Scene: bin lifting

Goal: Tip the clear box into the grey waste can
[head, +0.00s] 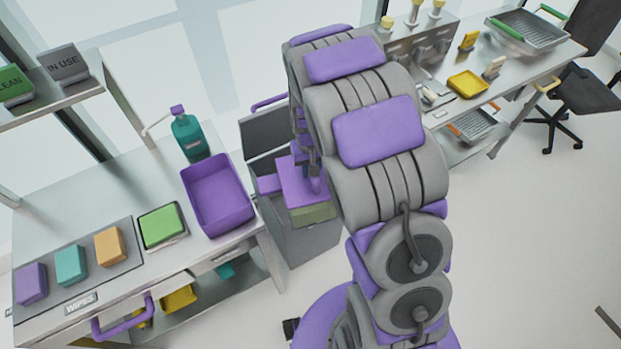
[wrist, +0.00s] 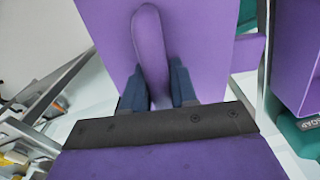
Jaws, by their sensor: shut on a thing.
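The wrist view shows my gripper (wrist: 157,88) with its dark blue fingers shut on the upright purple handle (wrist: 149,40) of a flat-sided purple box (wrist: 105,22). No clear box can be made out; the held box looks solid purple. In the head view the purple box (head: 296,188) hangs under my arm at the grey waste can (head: 303,243), and an olive-green strip (head: 314,214) shows below it. The can's dark grey lid (head: 265,130) stands raised behind. My arm hides part of the can's opening, and the box's contents cannot be seen.
Left of the can, a steel table carries a purple tub (head: 217,195), a teal soap bottle (head: 189,135) and several coloured blocks. A steel bench with a yellow tray (head: 467,84) stands at the back right. The floor (head: 535,230) on the right is mostly clear.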

